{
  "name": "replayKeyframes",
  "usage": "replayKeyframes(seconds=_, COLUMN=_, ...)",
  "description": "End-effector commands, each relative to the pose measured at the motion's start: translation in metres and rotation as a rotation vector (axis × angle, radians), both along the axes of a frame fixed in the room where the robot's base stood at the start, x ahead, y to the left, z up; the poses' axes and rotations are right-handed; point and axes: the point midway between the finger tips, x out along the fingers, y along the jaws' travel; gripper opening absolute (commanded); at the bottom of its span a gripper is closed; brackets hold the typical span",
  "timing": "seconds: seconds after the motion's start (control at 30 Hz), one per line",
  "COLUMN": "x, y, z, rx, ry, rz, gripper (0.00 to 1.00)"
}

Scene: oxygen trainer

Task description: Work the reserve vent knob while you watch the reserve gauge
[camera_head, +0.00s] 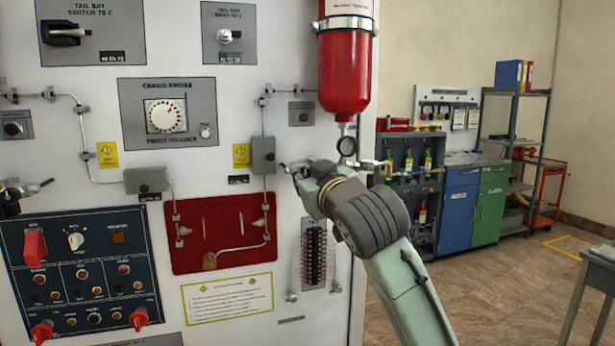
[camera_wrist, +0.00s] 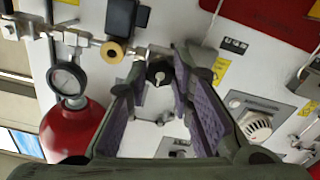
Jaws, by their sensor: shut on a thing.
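In the wrist view a dark knob (camera_wrist: 159,72) with a pale pointer sits on the white panel between the fingertips. My gripper (camera_wrist: 162,66) is shut on it, one purple-padded finger on each side. In the head view my gripper (camera_head: 300,172) meets the panel just below and left of the red bottle, and my own arm hides the knob. A small round gauge (camera_head: 347,146) hangs under the bottle. It also shows in the wrist view (camera_wrist: 67,80), but its needle is too small to read. I cannot read a label naming the knob or gauge.
The red bottle (camera_head: 346,75) stands right above my gripper. Metal pipe with a brass fitting (camera_wrist: 113,50) runs close beside the fingers. A white dial (camera_head: 165,115) and red recessed panel (camera_head: 220,233) lie to the left. Open floor (camera_head: 500,285) lies to the right.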

Motion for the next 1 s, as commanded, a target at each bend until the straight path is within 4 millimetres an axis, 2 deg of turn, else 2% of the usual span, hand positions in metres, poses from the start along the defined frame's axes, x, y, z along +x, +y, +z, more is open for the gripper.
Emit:
replayKeyframes(seconds=0.23, x=-0.0002, y=0.0009, z=-0.0012, rx=-0.089, ry=-0.03, rz=0.001, gripper=0.0)
replayKeyframes(seconds=0.7, x=-0.0001, y=0.0007, z=-0.0013, rx=-0.397, ry=-0.129, rz=0.001, gripper=0.0)
replayKeyframes(seconds=1.0, x=-0.0004, y=0.0008, z=-0.0003, rx=-0.509, ry=-0.166, rz=0.001, gripper=0.0)
